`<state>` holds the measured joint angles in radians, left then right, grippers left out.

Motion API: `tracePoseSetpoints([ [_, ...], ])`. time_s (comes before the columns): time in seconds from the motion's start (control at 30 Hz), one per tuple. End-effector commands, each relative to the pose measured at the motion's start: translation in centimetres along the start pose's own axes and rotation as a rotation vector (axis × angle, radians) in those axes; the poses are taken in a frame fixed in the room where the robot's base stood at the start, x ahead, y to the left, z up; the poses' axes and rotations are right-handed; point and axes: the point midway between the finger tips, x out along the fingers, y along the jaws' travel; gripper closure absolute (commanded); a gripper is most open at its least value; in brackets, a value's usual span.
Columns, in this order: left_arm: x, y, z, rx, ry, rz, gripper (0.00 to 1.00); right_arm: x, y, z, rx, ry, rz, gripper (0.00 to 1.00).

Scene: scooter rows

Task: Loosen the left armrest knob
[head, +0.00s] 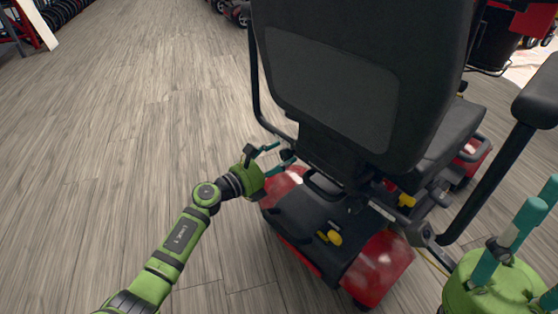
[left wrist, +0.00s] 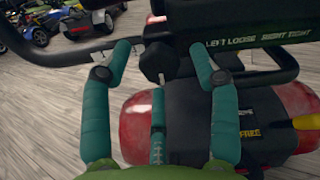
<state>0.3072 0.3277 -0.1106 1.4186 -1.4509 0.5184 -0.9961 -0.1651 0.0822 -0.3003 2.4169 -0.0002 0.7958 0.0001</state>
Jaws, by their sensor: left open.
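The left armrest knob (left wrist: 158,62) is a black knob with a flat tab below it, under the armrest's metal tube in the left wrist view. My left gripper (left wrist: 160,55) is open, with one teal finger on each side of the knob and a gap to it on both sides. In the head view my left gripper (head: 274,158) is at the left rear of the red scooter (head: 383,262), beside the seat back (head: 345,85). The knob is mostly hidden there. My right gripper (head: 505,262) is at the lower right, cut off by the picture edge, so its opening is unclear.
White lettering on the black bar (left wrist: 255,42) reads "LEFT LOOSE RIGHT TIGHT". The right armrest (head: 540,95) stands at the right. Open wooden floor (head: 100,170) lies to the left. Other scooters (left wrist: 75,20) stand farther off.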

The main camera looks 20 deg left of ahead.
Motion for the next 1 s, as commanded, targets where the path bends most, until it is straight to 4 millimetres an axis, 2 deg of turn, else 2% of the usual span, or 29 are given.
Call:
tracePoseSetpoints([
  [0.2, 0.07, -0.01, 0.05, 0.0, -0.001, 0.0, 0.39, 0.06, -0.01, 0.0, 0.0, 0.001, 0.0, 0.6],
  [0.23, 0.07, -0.01, 0.05, 0.0, -0.001, 0.0, 0.43, 0.07, -0.01, 0.0, 0.0, 0.001, 0.0, 0.6],
  [0.3, 0.06, -0.01, 0.05, 0.0, -0.001, 0.0, 0.71, 0.07, -0.01, -0.01, 0.0, 0.001, 0.0, 0.6],
  [0.37, 0.06, -0.01, 0.06, 0.0, -0.001, 0.0, 0.95, 0.07, -0.01, 0.0, 0.0, 0.001, 0.0, 0.6],
  [0.67, 0.06, -0.04, 0.14, -0.011, -0.001, 0.0, 0.95, 0.21, 0.0, -0.03, 0.0, 0.001, 0.0, 0.6],
  [0.93, 0.05, -0.04, 0.35, -0.12, -0.001, 0.001, 0.95, 0.46, 0.07, -0.32, 0.002, -0.011, 0.011, 0.6],
  [1.0, 0.06, -0.07, 0.41, -0.17, -0.001, 0.001, 0.95, -0.43, 0.06, -0.27, 0.005, -0.046, 0.017, 0.6],
])
